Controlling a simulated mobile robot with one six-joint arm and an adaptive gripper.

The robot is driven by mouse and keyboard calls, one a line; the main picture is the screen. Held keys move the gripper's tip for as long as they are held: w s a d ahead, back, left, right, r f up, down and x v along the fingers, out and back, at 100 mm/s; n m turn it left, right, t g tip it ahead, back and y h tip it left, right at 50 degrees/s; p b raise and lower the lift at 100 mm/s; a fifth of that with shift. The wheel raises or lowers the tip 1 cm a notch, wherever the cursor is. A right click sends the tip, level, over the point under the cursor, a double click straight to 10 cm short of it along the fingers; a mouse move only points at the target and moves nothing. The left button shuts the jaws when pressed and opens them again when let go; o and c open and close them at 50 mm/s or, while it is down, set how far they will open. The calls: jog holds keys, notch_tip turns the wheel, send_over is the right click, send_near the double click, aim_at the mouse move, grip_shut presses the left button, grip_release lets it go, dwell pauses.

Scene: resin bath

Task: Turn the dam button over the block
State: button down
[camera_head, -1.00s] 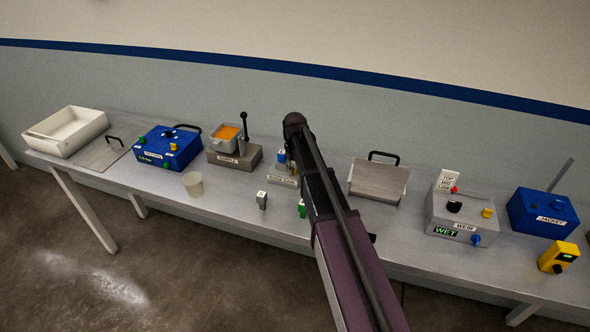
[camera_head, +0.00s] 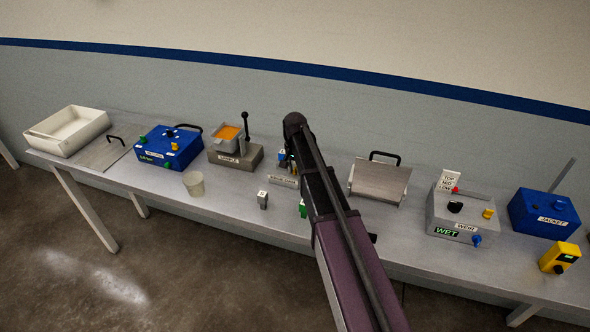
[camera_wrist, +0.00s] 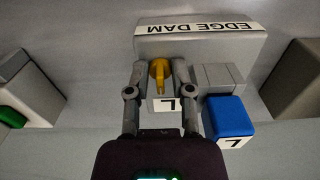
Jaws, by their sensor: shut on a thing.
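In the wrist view the grey edge dam (camera_wrist: 250,45) carries an upside-down "EDGE DAM" label. A yellow button (camera_wrist: 159,76) with a narrow tongue sits at its front, over a grey block (camera_wrist: 160,103) with a white marked label. My gripper (camera_wrist: 160,75) has one finger on each side of the yellow button and is shut on it; the exact contact is hard to see. A blue block (camera_wrist: 229,116) with a similar label stands just right of the right finger. In the head view the edge dam (camera_head: 283,180) is partly hidden behind my arm.
A grey block (camera_wrist: 25,85) with a green part stands at left in the wrist view, another at far right. In the head view a small labelled block (camera_head: 262,200) and a cup (camera_head: 193,183) stand on the bench. The weir box (camera_head: 462,215) is to the right.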

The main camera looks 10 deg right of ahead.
jog(key=shift+s, duration=0.15)
jog(key=c, duration=0.8)
grip_release()
jog(key=shift+n, duration=0.5)
